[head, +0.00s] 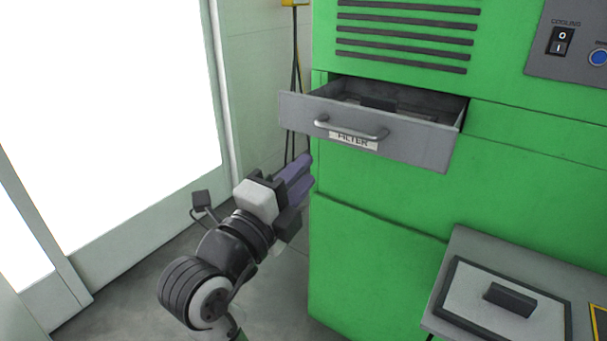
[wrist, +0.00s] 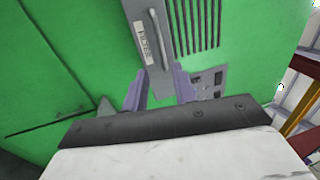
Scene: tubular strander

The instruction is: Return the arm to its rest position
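My gripper (head: 300,172) is in the lower middle of the head view, in front of the green machine and below and left of the open filter drawer (head: 290,112). Its two purple fingers show apart in the wrist view (wrist: 158,88), with nothing between them. The gripper is open and empty, clear of the drawer's handle (head: 350,132). The grey drawer, labelled FILTER, is pulled out and has a dark object (head: 380,103) inside. The drawer front also shows in the wrist view (wrist: 140,12).
The green machine (head: 380,220) fills the middle and right. A grey table (head: 480,250) at lower right bears a framed filter panel (head: 470,290) with a black handle. A switch panel (head: 560,65) is at upper right. Free floor lies left of the machine, by the bright glazed wall.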

